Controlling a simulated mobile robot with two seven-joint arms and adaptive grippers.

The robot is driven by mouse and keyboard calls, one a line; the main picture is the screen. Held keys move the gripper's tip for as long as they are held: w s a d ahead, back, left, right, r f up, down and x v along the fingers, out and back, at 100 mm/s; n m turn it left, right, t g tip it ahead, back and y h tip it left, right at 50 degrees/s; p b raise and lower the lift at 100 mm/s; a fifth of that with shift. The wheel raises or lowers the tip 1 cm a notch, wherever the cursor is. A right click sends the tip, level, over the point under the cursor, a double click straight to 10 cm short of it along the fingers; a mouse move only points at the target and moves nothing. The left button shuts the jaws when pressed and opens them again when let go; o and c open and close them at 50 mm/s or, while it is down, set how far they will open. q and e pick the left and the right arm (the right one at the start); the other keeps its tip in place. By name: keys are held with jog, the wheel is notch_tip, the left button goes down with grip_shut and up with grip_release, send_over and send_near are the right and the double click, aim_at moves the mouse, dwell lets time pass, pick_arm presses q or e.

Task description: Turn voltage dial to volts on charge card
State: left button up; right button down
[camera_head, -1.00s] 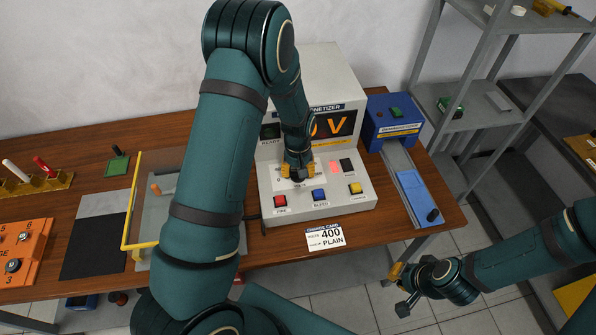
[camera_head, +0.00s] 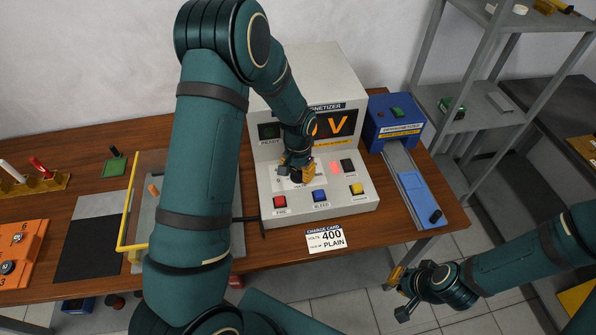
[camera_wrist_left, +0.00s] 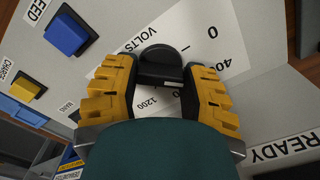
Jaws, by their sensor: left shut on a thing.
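The magnetizer (camera_head: 350,80) is a pale box with a sloped panel on the wooden table. The black voltage dial (camera_wrist_left: 162,62) sits on a white scale with marks 0, 400 and 1200 in the left wrist view. My left gripper (camera_head: 297,176) is over the panel, its yellow fingers shut on the dial; it also fills the left wrist view (camera_wrist_left: 160,85). The charge card (camera_head: 326,238) at the panel's front reads volts 400, plain. My right gripper (camera_head: 402,292) hangs off the table's right; its jaw state is unclear.
Red (camera_head: 280,202), blue (camera_head: 320,196) and yellow (camera_head: 357,189) buttons line the panel's front. A blue demagnetizer (camera_head: 394,122) with a slide stands at right. A yellow-framed guard (camera_head: 128,210) and an orange box (camera_head: 22,255) are at left.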

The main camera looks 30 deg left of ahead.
aim_at(298, 172)
dwell(0.3)
pick_arm(q)
jog(key=o, duration=1.2)
notch_tip(298, 172, up, 12)
